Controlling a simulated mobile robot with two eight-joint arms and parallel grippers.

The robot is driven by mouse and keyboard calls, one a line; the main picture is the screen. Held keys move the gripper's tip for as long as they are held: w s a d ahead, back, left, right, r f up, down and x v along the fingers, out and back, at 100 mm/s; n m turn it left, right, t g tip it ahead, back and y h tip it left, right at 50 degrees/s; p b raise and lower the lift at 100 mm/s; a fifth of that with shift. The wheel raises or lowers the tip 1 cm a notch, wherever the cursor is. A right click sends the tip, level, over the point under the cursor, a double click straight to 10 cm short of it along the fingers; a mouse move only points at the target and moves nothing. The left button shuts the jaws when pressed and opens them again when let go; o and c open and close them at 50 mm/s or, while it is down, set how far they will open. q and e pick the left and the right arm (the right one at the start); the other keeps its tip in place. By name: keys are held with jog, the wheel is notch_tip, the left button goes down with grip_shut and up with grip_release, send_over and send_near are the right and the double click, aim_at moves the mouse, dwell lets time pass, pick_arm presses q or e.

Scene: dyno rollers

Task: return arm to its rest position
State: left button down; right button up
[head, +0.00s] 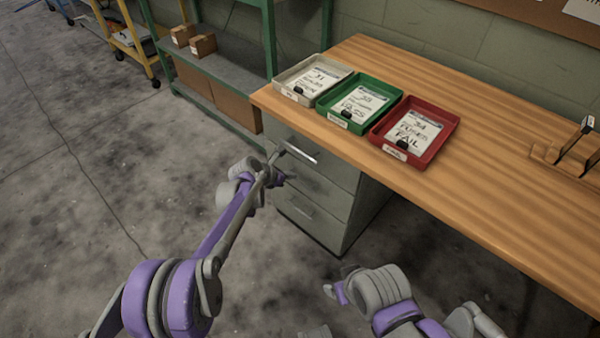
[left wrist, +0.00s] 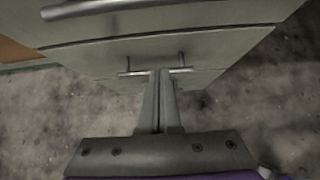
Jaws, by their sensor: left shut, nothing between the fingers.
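My left arm reaches in from the lower left in the head view, and its gripper (head: 282,155) is in front of the grey drawer cabinet (head: 318,205) under the wooden bench. In the left wrist view the left gripper's fingers (left wrist: 161,76) are together, with nothing between them. They point at the cabinet's drawer fronts (left wrist: 100,56), and their tips overlap a drawer handle (left wrist: 128,73) in the picture. I cannot tell whether they touch it.
The wooden bench (head: 480,205) holds a white tray (head: 283,88), a green tray (head: 335,120) and a red tray (head: 438,150), each with a labelled card. A wooden holder (head: 570,160) stands at the right. A green-framed shelf (head: 225,72) is at the back. The concrete floor (head: 80,180) at left is clear.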

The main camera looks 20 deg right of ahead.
pick_arm(q)
jog(key=p+v, duration=0.1)
jog(key=v, duration=0.5)
jog(key=shift+a, duration=0.35)
pick_arm(e)
jog(key=shift+w+r, duration=0.15)
jog(key=shift+r, duration=0.7)
pick_arm(q)
jog(key=shift+w+r, duration=0.1)
jog(key=s+a+r+m+y, duration=0.2)
jog(key=s+a+r+m, duration=0.2)
jog(key=s+a+m, duration=0.35)
jog(key=s+a+r+m+y, duration=0.2)
jog(key=s+a+r+m, duration=0.25)
jog(key=s+a, duration=0.45)
jog(key=s+a+f+m+y, duration=0.2)
jog(key=s+a+m, duration=0.45)
jog(key=s, duration=0.45)
jog(key=s+a+f+m+y, duration=0.2)
jog(key=s+a+m, duration=0.4)
jog(key=s+a, duration=0.3)
notch_tip(320, 180, up, 25)
jog(key=d+p, duration=0.1)
jog(key=p, duration=2)
jog(key=shift+w+t, duration=0.4)
jog(key=shift+w, duration=0.05)
pick_arm(e)
notch_tip(320, 180, up, 24)
jog(key=w+t, duration=0.1)
jog(key=shift+w, duration=0.25)
